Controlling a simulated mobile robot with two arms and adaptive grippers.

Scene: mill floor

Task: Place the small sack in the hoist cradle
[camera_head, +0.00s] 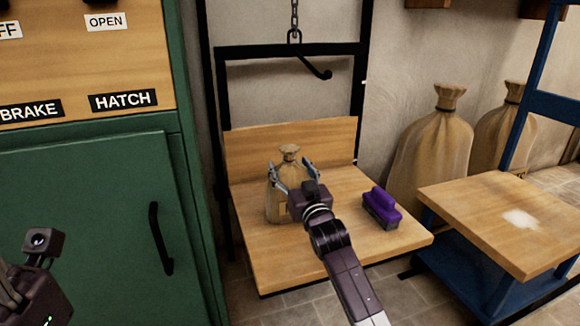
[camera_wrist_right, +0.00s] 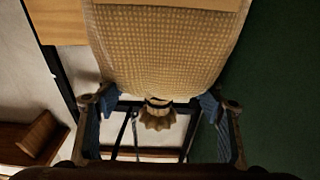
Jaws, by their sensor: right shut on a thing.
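The small sack (camera_head: 284,206) is tan with a tied neck, upright over the wooden floor of the hoist cradle (camera_head: 262,263). My right gripper (camera_head: 288,168) is shut on the sack, with one finger on each side near its neck. In the right wrist view the sack (camera_wrist_right: 165,50) fills the top middle, with its tied neck pointing down between the fingers. I cannot tell whether its base touches the cradle floor. The cradle has a wooden back board and a black frame. Part of my left arm shows at the lower left, and its fingers are not clear.
A purple brush (camera_head: 381,208) lies on the cradle floor to the right of the sack. A blue-framed wooden table (camera_head: 480,210) with a white powder patch stands at the right. Large sacks (camera_head: 433,150) stand behind. A green cabinet (camera_head: 90,215) is at the left.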

